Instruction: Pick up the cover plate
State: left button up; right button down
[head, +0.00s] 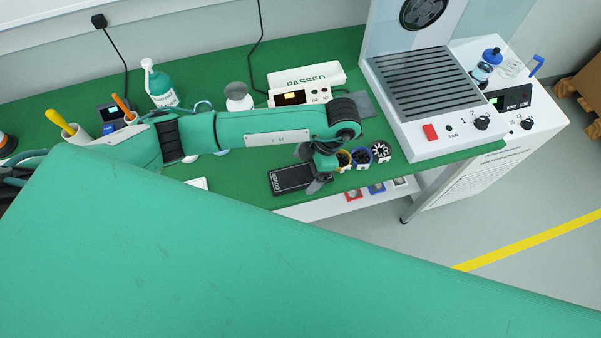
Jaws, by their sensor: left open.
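A flat black rectangular piece (290,179) with white lettering at its left end lies on the green bench top; it looks like the cover plate. My left arm reaches in from the left, and its gripper (314,170) hangs over the right end of this piece. Its fingers are open, one near the far edge and one near the front edge. I cannot tell whether they touch the piece. The wrist hides part of its right end. My right gripper is not in view.
Several small round cups (381,152) stand just right of the gripper. A white display box (318,93) and a "PASSED" tray (306,78) are behind the arm. A fume unit (428,85) stands at right. A large teal surface hides the lower picture.

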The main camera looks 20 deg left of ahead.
pick_arm(q)
jog(key=shift+s+a+f, duration=0.15)
jog(key=shift+a+f, duration=0.1)
jog(key=shift+f, duration=0.4)
jog(key=c, duration=1.1)
jog(key=shift+c, duration=0.2)
